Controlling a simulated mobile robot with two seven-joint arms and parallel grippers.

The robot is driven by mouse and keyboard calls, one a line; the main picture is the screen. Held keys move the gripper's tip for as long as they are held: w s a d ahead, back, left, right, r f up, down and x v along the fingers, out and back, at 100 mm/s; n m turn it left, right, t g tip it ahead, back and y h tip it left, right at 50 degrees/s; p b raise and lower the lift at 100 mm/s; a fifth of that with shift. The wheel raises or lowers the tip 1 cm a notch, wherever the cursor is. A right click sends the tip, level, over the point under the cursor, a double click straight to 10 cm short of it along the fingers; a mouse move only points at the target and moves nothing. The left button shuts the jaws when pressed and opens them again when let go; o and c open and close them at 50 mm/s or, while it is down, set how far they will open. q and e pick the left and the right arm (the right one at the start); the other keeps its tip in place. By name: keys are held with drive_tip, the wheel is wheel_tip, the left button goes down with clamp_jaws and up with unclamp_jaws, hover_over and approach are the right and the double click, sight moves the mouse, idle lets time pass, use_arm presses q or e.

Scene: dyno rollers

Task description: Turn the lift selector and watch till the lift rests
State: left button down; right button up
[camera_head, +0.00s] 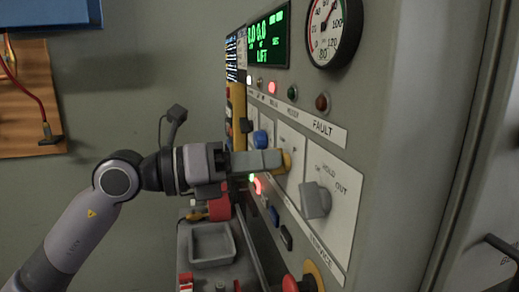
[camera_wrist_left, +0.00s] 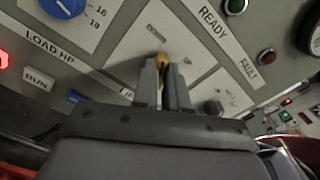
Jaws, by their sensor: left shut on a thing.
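The lift selector, a yellow knob (camera_head: 287,162), sits on a pale plate on the grey panel. It also shows in the left wrist view (camera_wrist_left: 162,59), with a partly hidden label starting "LI" below it. My left gripper (camera_head: 276,161) is shut on this knob, its grey fingers (camera_wrist_left: 164,75) on either side of it. The fingers hide part of the knob, and I cannot tell its exact setting. The green display (camera_head: 268,38) above shows "LIFT" under its digits; the digits are hard to read. My right gripper is not in view.
A grey knob (camera_head: 316,200) marked HOLD and OUT stands close to the right of my gripper. A blue knob (camera_head: 260,139) is behind it. A round gauge (camera_head: 334,28) is above. A grey tray (camera_head: 211,259) lies below my arm. The red FAULT lamp (camera_head: 322,102) looks dark.

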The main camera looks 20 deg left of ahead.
use_arm(q)
drive_tip(key=shift+n+p, duration=0.6)
drive_tip(key=shift+n, duration=0.3)
drive_tip(key=c, duration=1.2)
unclamp_jaws()
drive_tip(key=shift+o, duration=0.2)
drive_tip(key=b+v, duration=0.2)
drive_tip(key=v, duration=0.5)
drive_tip(key=shift+a, duration=0.1)
